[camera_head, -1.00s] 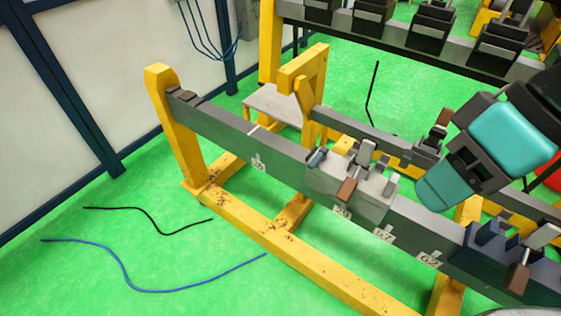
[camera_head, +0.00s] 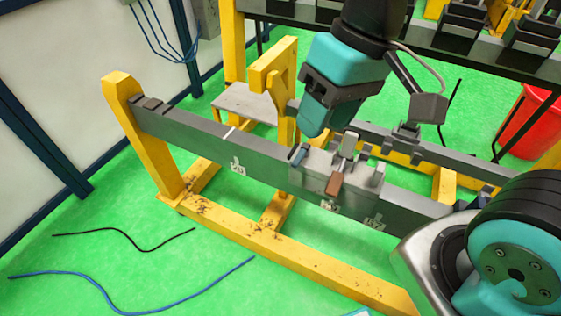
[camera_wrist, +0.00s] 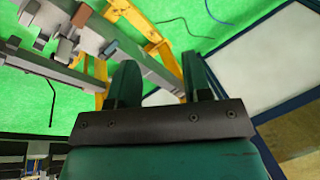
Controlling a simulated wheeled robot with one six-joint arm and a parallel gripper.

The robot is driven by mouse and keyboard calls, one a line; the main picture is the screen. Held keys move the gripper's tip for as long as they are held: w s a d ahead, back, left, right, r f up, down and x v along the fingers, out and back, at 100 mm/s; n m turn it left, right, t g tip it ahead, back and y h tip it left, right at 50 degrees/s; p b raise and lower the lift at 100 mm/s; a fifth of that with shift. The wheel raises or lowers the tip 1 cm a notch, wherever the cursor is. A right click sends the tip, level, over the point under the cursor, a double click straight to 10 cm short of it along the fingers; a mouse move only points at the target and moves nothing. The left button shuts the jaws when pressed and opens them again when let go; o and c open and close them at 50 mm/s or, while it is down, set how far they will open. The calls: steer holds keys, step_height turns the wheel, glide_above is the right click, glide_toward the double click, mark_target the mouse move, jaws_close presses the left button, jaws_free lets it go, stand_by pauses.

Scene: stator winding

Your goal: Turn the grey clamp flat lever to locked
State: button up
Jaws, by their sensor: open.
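The grey clamp (camera_head: 318,172) sits on the long dark grey beam. It carries a light grey flat handle (camera_head: 349,143) that stands up and a brown-tipped piece (camera_head: 334,184) that hangs over the front face. A small blue-grey piece (camera_head: 298,154) is at its left end. I cannot tell for sure which piece is the flat lever. My gripper (camera_head: 314,130) hangs above the clamp's left part, apparently apart from it. In the wrist view the two fingers (camera_wrist: 163,75) are spread with nothing between them, and the clamp (camera_wrist: 66,47) lies to their upper left.
The beam (camera_head: 195,143) rests on a yellow frame (camera_head: 145,135) on a green floor. A second rail (camera_head: 375,133) runs behind it. A red bin (camera_head: 530,122) stands at the right. Cables (camera_head: 125,238) lie on the floor at the left.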

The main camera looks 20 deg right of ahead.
mark_target(298, 159)
steer(key=w+d+f+m+h+b, duration=0.2)
steer(key=w+f+m, duration=0.35)
steer(key=w, duration=0.25)
steer(key=w+d+f+m+h+b, duration=0.15)
steer(key=w+f+m, duration=0.25)
steer(key=w+m, duration=0.4)
steer(key=shift+n, duration=0.25)
steer(key=f, duration=1.7)
steer(key=shift+w+d+f, duration=0.1)
steer(key=shift+w+d, duration=0.1)
steer(key=shift+w, duration=0.1)
jaws_close()
